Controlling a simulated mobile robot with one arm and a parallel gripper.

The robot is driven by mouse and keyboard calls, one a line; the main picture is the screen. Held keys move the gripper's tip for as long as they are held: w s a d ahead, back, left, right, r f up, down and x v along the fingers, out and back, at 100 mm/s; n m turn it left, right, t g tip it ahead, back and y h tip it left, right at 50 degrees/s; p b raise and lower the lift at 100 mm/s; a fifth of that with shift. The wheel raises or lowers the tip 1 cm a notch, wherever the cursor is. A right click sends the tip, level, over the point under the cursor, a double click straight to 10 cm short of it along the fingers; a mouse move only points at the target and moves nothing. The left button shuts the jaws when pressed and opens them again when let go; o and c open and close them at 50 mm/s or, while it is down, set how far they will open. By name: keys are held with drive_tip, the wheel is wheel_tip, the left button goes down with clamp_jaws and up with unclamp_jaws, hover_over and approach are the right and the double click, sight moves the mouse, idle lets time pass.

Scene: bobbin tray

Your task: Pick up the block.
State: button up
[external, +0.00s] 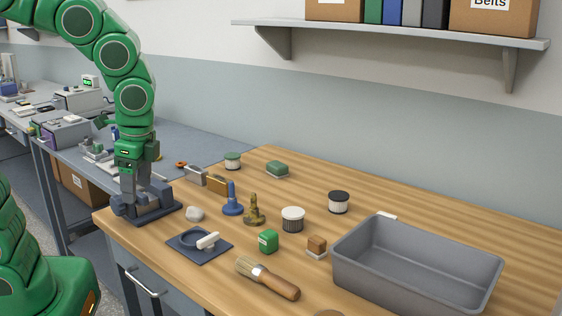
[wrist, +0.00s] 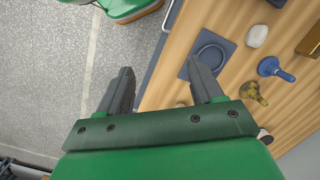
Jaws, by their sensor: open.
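Two small pieces on the bench could be the block, and I cannot be sure which. One is a green cube-like piece (external: 268,242) with a pale mark, near the front middle. The other is a brown cube (external: 316,243) on a white base, just left of the grey bin. Neither shows clearly in the wrist view. My gripper (external: 136,190) points down at the left end of the bench, well left of both. In the wrist view its two dark fingers (wrist: 160,70) are spread apart with nothing between them.
A grey bin (external: 415,271) stands at the right. Between my gripper and the small pieces are a dark plate (external: 199,252) with a ring, a white stone (external: 194,213), a blue stand (external: 232,205) and a brass piece (external: 254,214). A brush (external: 268,278) lies in front.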

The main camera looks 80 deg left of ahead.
drive_tip(key=w+a+f+m, duration=0.2)
drive_tip(key=w+a, duration=0.6)
drive_tip(key=a, duration=0.5)
drive_tip(key=m+g+y, duration=0.2)
drive_tip(key=m, duration=0.3)
hover_over(197, 169)
drive_tip(key=w+d, duration=0.1)
drive_tip(key=w, duration=0.1)
wheel_tip(197, 169, down, 10)
drive_tip(key=shift+d, duration=0.1)
drive_tip(key=shift+f, duration=0.15)
drive_tip(key=shift+x, duration=3.9)
drive_tip(key=shift+c, duration=0.5)
